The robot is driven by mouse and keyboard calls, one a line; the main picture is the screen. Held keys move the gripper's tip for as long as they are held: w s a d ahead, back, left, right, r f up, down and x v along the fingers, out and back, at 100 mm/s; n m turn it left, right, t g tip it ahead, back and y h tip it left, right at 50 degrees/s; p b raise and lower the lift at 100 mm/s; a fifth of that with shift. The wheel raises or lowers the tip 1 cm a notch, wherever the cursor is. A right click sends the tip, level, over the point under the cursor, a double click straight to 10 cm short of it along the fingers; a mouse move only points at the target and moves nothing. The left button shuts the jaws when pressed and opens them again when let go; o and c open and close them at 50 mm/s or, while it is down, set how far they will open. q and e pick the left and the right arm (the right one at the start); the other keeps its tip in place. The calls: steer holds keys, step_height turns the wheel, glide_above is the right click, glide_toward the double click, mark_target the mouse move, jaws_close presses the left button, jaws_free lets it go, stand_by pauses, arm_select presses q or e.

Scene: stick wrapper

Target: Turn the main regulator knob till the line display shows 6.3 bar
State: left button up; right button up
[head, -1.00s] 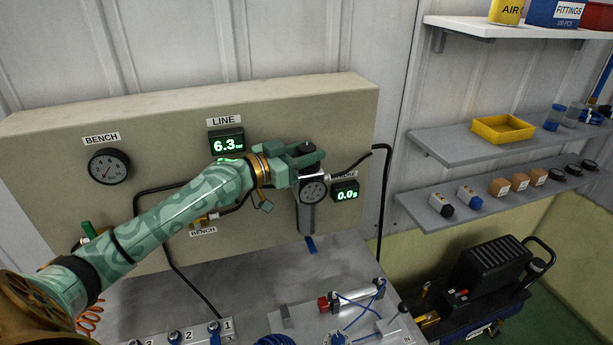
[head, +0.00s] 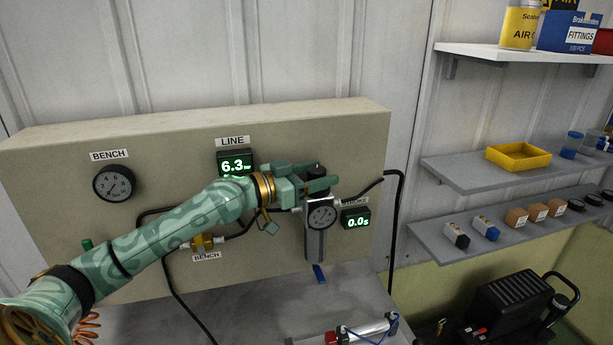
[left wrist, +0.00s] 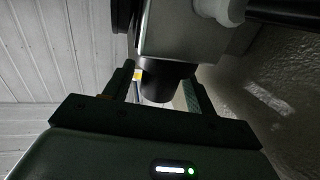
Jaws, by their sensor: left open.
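The line display (head: 237,165) is on the panel under the LINE label and reads 6.3 in green digits. The main regulator (head: 320,240) hangs at the panel's right side, with a round gauge on its front and a black knob (head: 316,170) on top. My left gripper (head: 318,180) is at the knob, its fingers open on either side of it. In the left wrist view the dark knob (left wrist: 156,84) sits between the spread fingers, with a gap visible. A small yellow mark shows beside it. My right gripper is not in view.
A second display (head: 357,219) reads 0.0s to the regulator's right. A bench gauge (head: 114,183) and a brass bench regulator (head: 203,243) are on the panel's left. Black hoses run along the panel. Shelves (head: 470,165) with a yellow tray (head: 518,156) stand at right.

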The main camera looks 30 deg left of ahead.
mark_target(235, 162)
arm_select(q)
steer(key=shift+s+a+f, duration=0.15)
steer(key=shift+s+a, duration=0.05)
steer(key=shift+s, duration=0.1)
steer(key=b+v, duration=0.5)
steer(key=v, duration=1)
steer(key=shift+s+b, duration=0.3)
steer(key=shift+b, duration=0.1)
steer(key=shift+a, duration=0.1)
